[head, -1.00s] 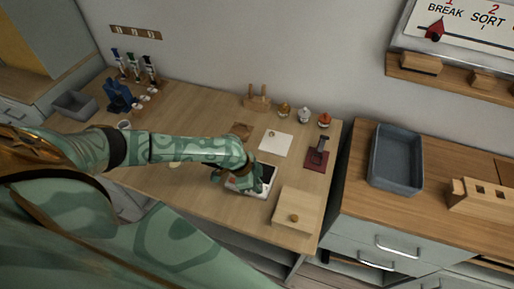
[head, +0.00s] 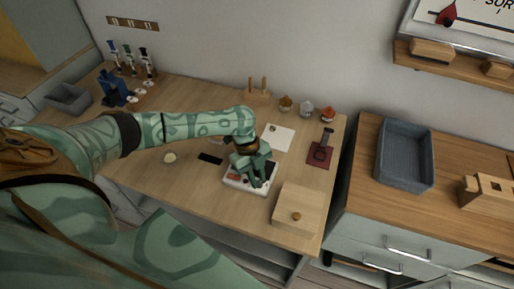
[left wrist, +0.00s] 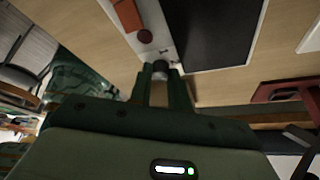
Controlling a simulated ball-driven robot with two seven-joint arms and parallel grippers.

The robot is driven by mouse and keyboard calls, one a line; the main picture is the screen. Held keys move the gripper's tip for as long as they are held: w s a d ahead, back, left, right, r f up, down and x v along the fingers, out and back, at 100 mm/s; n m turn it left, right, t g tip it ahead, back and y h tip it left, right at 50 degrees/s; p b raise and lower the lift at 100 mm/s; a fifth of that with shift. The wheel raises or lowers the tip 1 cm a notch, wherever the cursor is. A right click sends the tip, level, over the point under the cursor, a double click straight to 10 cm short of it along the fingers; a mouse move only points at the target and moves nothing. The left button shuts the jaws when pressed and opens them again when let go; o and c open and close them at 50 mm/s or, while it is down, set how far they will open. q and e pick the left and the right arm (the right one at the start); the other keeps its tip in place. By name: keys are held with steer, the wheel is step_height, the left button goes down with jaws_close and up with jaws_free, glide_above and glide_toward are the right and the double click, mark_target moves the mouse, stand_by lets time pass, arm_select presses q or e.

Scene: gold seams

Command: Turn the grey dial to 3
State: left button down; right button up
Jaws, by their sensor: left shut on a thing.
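A white device (head: 234,184) lies on the wooden worktop, with a dark panel, a red-orange piece and small round parts on its face. In the left wrist view, its white face (left wrist: 152,24) shows the orange piece (left wrist: 128,15), a dark red round button (left wrist: 145,36) and a large dark panel (left wrist: 210,30). The grey dial (left wrist: 162,69) sits between my fingertips near the panel's corner; its marks cannot be read. My left gripper (head: 259,184) points down onto the device and is shut on the dial, hiding it in the head view. My right gripper is not in view.
A wooden box with a knob (head: 296,216) stands right of the device. Behind are a white sheet (head: 278,137), a dark red pad with a tool (head: 320,153) and several small jars. A black slab (head: 210,158) lies to the left.

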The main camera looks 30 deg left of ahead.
arm_select(q)
steer(key=shift+w+m+g+y, duration=0.15)
steer(key=shift+m+g+y, duration=0.4)
steer(key=shift+m, duration=1.35)
steer(key=c, duration=1.3)
jaws_free()
steer(key=p+v, duration=0.3)
steer(key=v, duration=1.3)
steer(key=shift+w+a, duration=0.1)
steer(key=shift+w, duration=0.1)
